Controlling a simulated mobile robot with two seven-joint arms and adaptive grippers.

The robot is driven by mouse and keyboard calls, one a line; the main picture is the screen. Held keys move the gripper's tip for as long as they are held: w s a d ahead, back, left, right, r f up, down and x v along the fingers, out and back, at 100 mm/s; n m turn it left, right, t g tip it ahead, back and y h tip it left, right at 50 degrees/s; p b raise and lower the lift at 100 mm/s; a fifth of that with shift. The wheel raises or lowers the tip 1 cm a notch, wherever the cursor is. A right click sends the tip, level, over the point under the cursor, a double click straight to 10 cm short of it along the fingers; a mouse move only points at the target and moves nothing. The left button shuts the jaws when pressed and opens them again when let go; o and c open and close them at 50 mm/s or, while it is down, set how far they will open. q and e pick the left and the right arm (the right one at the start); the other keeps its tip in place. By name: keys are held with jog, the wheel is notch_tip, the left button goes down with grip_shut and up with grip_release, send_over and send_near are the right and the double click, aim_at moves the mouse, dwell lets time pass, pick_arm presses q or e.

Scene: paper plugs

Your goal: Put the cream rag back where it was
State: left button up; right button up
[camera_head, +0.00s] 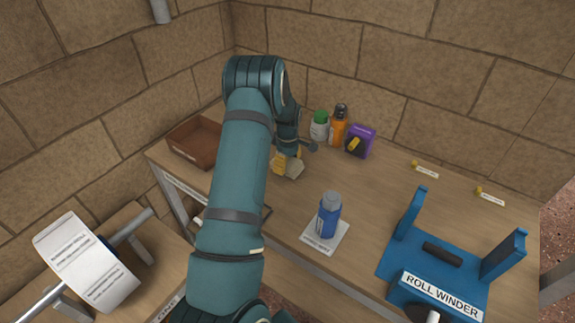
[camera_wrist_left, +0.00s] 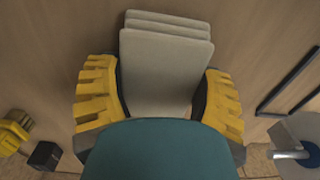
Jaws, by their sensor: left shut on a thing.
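The cream rag (camera_head: 294,169) is a folded, layered pad held low over the wooden workbench, or on it; I cannot tell if it touches. It also shows in the left wrist view (camera_wrist_left: 165,62), with its stacked folds fanning out at the top. My left gripper (camera_head: 285,160) has yellow ribbed fingers, one on each side of the rag, and is shut on it. In the left wrist view the gripper (camera_wrist_left: 160,100) hides the near end of the rag. My right gripper is not in view.
A brown tray (camera_head: 188,153) stands at the back left. A green-capped jar (camera_head: 319,130), an orange bottle (camera_head: 338,129) and a purple device (camera_head: 364,138) line the back. A blue bottle (camera_head: 329,222) stands on a label. The blue roll winder (camera_head: 435,267) fills the right front.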

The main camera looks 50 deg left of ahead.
aim_at(288, 162)
pick_arm(q)
jog(key=shift+f, duration=0.25)
jog(key=shift+f, duration=0.2)
jog(key=o, duration=1.2)
jog(key=shift+r, duration=0.2)
jog(key=shift+r, duration=0.3)
notch_tip(288, 162, up, 11)
jog(key=p, duration=0.1)
jog(key=shift+r+p, duration=0.2)
jog(key=shift+p, duration=0.2)
